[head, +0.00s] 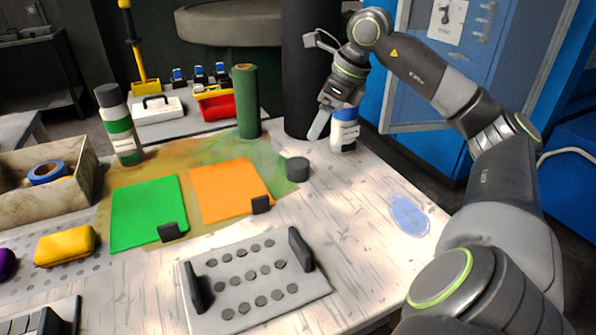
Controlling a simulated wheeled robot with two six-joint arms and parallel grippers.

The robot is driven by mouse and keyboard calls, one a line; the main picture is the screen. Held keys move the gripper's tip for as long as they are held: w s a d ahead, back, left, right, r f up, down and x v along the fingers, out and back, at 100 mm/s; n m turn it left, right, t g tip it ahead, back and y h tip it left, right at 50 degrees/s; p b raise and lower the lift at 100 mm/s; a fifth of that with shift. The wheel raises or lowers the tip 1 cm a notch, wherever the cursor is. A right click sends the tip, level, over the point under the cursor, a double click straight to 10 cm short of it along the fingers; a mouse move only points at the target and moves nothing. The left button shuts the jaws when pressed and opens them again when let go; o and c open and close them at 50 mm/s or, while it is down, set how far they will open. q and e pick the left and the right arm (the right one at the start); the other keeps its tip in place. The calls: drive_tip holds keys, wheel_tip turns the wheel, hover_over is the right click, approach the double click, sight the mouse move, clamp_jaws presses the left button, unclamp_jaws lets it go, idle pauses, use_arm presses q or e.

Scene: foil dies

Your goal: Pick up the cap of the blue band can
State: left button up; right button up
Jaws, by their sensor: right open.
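The blue band can (344,138) stands upright at the back right of the table, white with a blue band near its top. My right gripper (327,115) is open at the can's upper left, one pale finger pointing down beside it. The gripper partly covers the can's top, and I cannot tell whether they touch. No dark cap shows on this can. A short dark grey cap-like cylinder (297,169) stands on the table to the front left of the can, apart from the gripper. My left gripper is not in view.
A green band can (121,135) with a dark cap stands at left. A tall green roll (246,100) and a black column (305,70) stand behind. Green (148,212) and orange (228,188) sheets and a grey perforated plate (285,309) lie in front.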

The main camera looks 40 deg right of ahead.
sight(299, 162)
drive_tip(key=x, duration=1.4)
drive_tip(key=shift+c, duration=0.5)
drive_tip(key=c, duration=0.9)
